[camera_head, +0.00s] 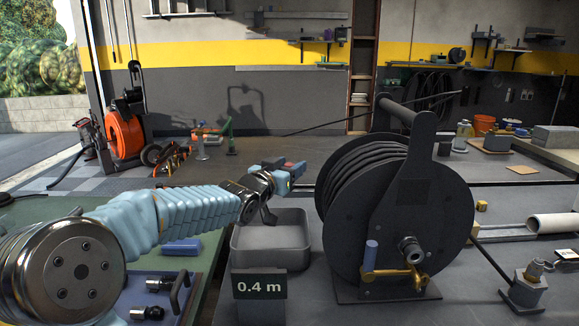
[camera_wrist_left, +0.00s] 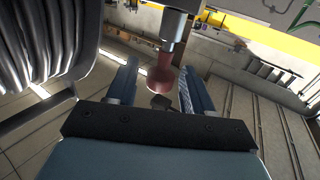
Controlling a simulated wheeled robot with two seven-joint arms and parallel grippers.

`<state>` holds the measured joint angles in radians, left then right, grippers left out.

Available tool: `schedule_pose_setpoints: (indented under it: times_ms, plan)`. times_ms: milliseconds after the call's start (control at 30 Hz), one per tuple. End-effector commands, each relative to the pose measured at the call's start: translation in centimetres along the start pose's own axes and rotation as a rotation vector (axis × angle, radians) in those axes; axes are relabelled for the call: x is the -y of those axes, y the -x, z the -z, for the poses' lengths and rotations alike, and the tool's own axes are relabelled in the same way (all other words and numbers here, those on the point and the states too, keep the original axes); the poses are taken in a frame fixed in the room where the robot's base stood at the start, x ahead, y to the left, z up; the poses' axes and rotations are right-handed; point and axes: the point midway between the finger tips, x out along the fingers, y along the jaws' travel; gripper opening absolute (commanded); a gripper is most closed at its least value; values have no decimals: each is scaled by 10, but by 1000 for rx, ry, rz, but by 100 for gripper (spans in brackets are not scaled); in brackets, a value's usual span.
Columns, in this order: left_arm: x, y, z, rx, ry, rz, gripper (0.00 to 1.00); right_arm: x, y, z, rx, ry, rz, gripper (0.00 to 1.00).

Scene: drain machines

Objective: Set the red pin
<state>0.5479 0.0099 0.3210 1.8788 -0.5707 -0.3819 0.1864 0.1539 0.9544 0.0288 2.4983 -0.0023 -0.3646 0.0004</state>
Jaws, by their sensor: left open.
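The red pin (camera_wrist_left: 160,76) shows in the left wrist view as a flared red head on a metal shaft (camera_wrist_left: 174,28). My left gripper (camera_wrist_left: 157,84) is open, with one blue finger on each side of the red head. Gaps show between the head and both fingers. In the head view my left gripper (camera_head: 283,180) is above the back of a grey tray, left of a big black hose reel (camera_head: 400,210). A small red part (camera_head: 295,167) shows at its tip. What the pin sits in is mostly hidden. My right gripper is not in view.
The grey tray (camera_head: 270,262) stands behind a "0.4 m" sign (camera_head: 260,287). The reel closely borders the gripper on the right. A blue tray (camera_head: 130,283) with metal fittings lies at front left. A white pipe (camera_head: 552,223) lies at right.

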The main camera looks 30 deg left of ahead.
Motion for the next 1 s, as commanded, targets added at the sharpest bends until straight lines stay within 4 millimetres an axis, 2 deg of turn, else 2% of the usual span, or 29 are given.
schedule_pose_setpoints:
  times_ms: [300, 367, 600, 667, 867, 1000]
  plan:
    - [0, -4, 0, 0, -1, 0, 52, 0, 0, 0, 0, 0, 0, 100]
    - [0, -4, 0, 0, -1, 0, 44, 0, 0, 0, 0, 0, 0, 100]
    - [0, -3, 0, 0, -1, 0, 7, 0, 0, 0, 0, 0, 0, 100]
    - [0, -3, 0, 0, -1, 0, 0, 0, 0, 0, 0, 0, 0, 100]
    - [0, -3, 0, -1, -1, 0, 0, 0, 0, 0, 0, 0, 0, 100]
    - [0, -3, -10, -1, -1, 0, 0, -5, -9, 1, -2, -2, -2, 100]
